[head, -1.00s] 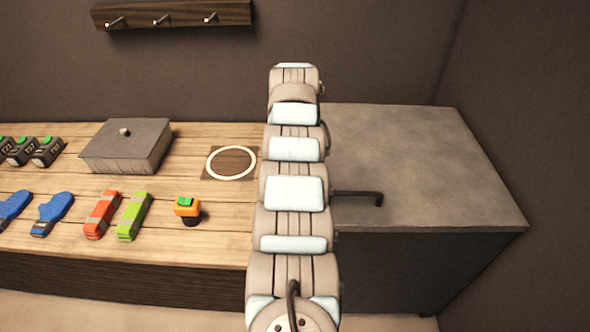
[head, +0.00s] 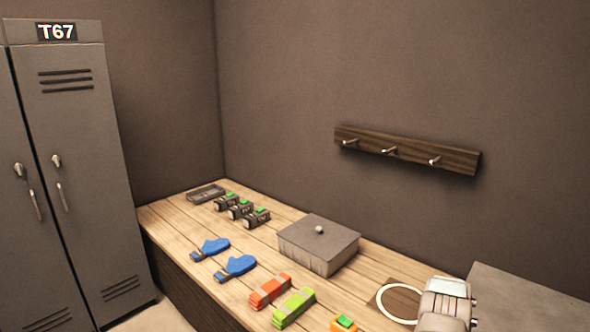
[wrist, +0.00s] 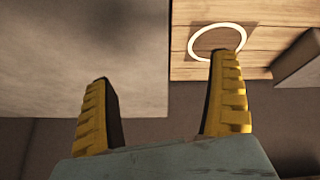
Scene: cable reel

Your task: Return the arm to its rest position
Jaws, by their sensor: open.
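My gripper (wrist: 165,110) shows in the wrist view with its two yellow fingers spread wide and nothing between them. It hangs over the area where the grey cabinet top (wrist: 80,60) meets the wooden bench (wrist: 195,72). A white ring on a dark square (wrist: 217,42) lies beyond the right fingertip. In the head view only a part of my arm shows at the bottom right, beside the white ring (head: 400,304); the gripper is outside that view.
The wooden bench holds a grey lidded box (head: 318,245), blue gloves (head: 236,266), an orange folded item (head: 270,291), a lime folded item (head: 294,307), several dark devices (head: 240,209) and a tray (head: 205,194). A locker (head: 75,170) stands left. A hook rail (head: 407,150) is on the wall.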

